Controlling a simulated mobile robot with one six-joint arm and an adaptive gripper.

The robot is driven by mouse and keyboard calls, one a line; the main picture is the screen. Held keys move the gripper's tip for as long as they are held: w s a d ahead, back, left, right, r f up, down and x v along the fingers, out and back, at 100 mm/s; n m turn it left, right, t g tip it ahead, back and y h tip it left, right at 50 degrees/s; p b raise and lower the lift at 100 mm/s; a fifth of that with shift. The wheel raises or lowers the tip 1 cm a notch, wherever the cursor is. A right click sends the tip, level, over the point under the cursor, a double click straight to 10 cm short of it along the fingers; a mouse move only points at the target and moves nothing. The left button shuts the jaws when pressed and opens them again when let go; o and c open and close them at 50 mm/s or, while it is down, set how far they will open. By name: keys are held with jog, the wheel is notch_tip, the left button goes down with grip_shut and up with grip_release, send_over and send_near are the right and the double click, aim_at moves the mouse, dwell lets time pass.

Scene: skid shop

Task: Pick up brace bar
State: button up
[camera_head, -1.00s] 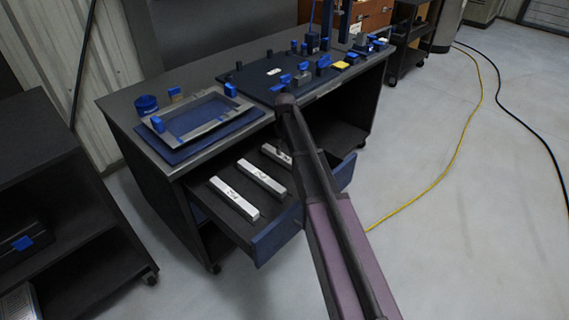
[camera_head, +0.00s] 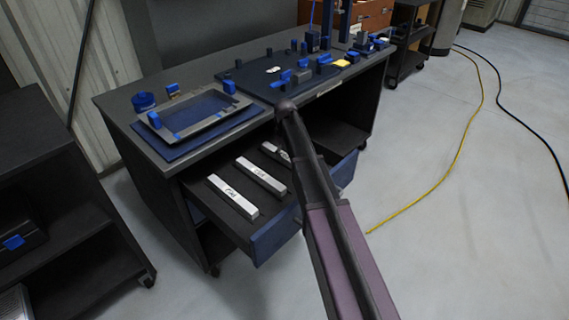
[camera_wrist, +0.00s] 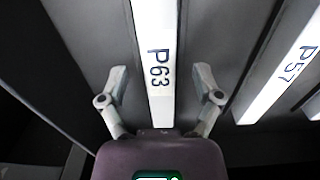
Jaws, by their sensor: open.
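Three white brace bars lie side by side in the open drawer (camera_head: 208,209) of the dark workbench. In the head view they are the left bar (camera_head: 233,197), the middle bar (camera_head: 261,176) and the right bar (camera_head: 272,149), which my arm partly covers. In the wrist view, a bar marked P63 (camera_wrist: 157,40) runs between the two fingers of my gripper (camera_wrist: 160,74). The fingers are open, with a gap on each side of the bar. A bar marked P57 (camera_wrist: 280,75) lies to its right. My gripper cannot be made out in the head view.
A blue drawer front (camera_head: 275,238) stands out from the bench. On the bench top are a grey frame (camera_head: 205,128) on a blue mat and a dark board (camera_head: 250,82) with blue clamps. A dark shelf unit (camera_head: 50,215) stands left. Floor at right is clear except for cables.

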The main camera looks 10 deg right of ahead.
jog(key=shift+f+b, duration=0.4)
jog(key=shift+f, duration=0.25)
grip_shut()
